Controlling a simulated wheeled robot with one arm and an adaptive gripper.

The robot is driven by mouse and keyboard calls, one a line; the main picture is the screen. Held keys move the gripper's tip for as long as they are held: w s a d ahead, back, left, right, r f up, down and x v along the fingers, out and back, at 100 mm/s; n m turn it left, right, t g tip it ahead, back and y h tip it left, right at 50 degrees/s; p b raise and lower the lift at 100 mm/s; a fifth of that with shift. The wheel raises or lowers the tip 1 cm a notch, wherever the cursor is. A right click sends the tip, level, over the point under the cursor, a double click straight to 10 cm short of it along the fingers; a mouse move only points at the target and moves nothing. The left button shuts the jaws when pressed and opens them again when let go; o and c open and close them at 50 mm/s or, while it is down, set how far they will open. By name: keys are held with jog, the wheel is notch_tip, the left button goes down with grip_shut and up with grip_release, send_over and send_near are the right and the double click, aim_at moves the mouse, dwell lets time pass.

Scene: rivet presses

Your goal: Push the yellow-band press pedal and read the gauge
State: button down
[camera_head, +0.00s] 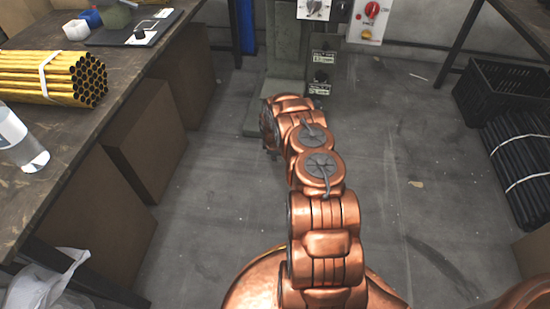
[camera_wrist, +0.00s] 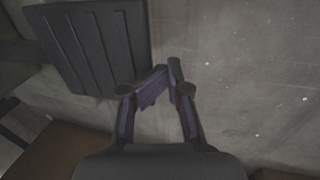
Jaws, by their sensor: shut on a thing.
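A grey press (camera_head: 285,62) stands at the back centre in the head view, its upper part cut off. A white dial plate (camera_head: 315,9), cut by the top edge, is on it; I cannot read a value. No yellow band shows on the press. In the wrist view a dark ribbed plate (camera_wrist: 97,45), which looks like a pedal, lies beyond my gripper (camera_wrist: 163,80), at upper left. My fingers are close together, with a small dark purple piece between them that I cannot identify. Whether they touch the plate is unclear. My arm hides the gripper in the head view.
A workbench (camera_head: 110,82) with a bundle of yellow tubes (camera_head: 40,78) and a bottle (camera_head: 18,140) runs along the left, brown panels below. A black crate (camera_head: 503,88) and black rods (camera_head: 522,160) sit at right. A red-knob box (camera_head: 371,18) is behind. Floor between is clear.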

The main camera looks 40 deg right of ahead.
jog(key=d+p+v, duration=0.2)
jog(key=v, duration=0.7)
jog(key=shift+a+r, duration=0.6)
jog(key=shift+w, duration=0.15)
